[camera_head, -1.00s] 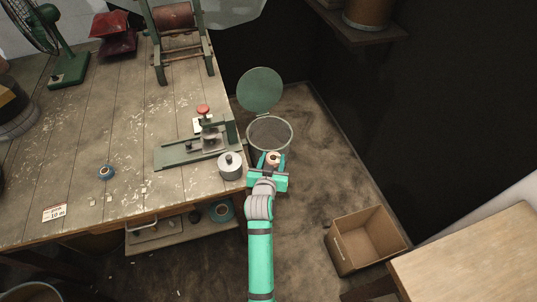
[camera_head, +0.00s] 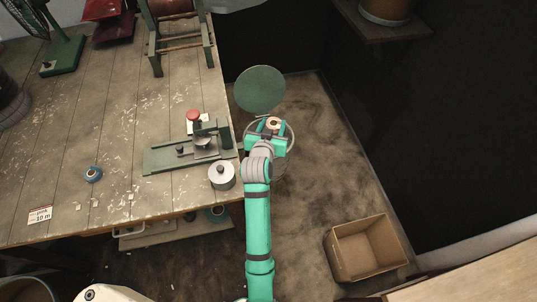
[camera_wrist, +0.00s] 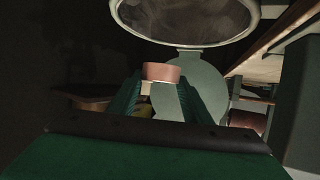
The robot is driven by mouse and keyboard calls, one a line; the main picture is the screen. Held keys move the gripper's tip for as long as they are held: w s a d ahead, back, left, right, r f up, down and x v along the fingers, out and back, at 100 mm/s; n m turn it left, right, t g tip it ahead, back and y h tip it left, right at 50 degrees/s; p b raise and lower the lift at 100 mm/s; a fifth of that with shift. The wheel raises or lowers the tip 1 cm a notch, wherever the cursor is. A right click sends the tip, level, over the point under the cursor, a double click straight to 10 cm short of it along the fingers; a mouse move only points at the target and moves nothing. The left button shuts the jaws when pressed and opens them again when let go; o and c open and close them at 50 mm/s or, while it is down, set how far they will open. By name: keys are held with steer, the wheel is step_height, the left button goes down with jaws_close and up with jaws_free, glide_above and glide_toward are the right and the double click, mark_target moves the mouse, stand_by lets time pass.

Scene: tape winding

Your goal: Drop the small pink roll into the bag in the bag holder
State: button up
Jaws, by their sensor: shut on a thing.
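The small pink roll (camera_head: 273,121) is held between the fingertips of my gripper (camera_head: 272,127), which is shut on it. In the wrist view the roll (camera_wrist: 161,72) shows at the finger ends. The bag holder is a round ring (camera_head: 292,139) beside the workbench, with its green lid (camera_head: 260,90) standing open behind. In the head view my gripper and the roll overlap the ring's mouth and hide much of the bag. The wrist view shows the ring's rim (camera_wrist: 185,45) and the bag's grey inside (camera_wrist: 185,14); the roll appears apart from the rim.
The workbench (camera_head: 110,130) lies to the left, with a green metal fixture (camera_head: 165,159) and a grey cylinder (camera_head: 222,177) near its edge, close to my arm. An open cardboard box (camera_head: 365,247) stands on the floor at right.

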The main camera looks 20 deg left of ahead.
steer(key=shift+f, duration=2.7)
steer(key=o, duration=1.1)
steer(key=shift+s, duration=0.1)
steer(key=v, duration=1)
steer(key=shift+s+r, duration=0.15)
steer(key=shift+s, duration=0.2)
steer(key=shift+d, duration=0.1)
